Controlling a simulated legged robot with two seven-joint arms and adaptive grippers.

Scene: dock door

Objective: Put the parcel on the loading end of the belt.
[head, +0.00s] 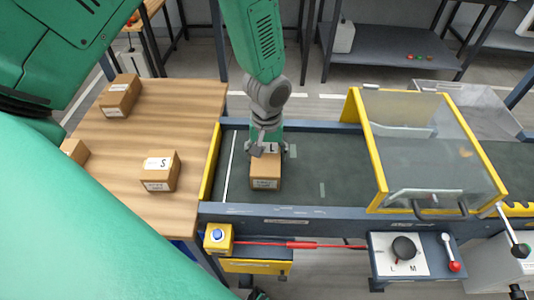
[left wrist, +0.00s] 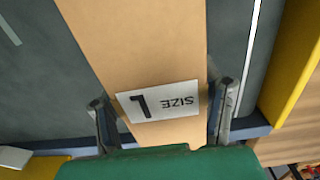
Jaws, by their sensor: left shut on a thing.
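A brown cardboard parcel (head: 265,172) with a white label marked L is over the dark belt (head: 345,185), near its left end, just right of a white line. I cannot tell whether its underside touches the belt. My left gripper (head: 267,150) is shut on the parcel from above and behind. In the left wrist view the parcel (left wrist: 150,50) fills the space between the two fingers of the left gripper (left wrist: 162,110), and its label reads SIZE. My right gripper is not in view.
A wooden table (head: 195,120) at the left holds several other boxes, one marked S (head: 160,171). A yellow-framed clear hood (head: 430,145) covers the belt further right. A blue button (head: 217,235), a red pull cord (head: 300,244) and an L/M dial (head: 402,248) line the front.

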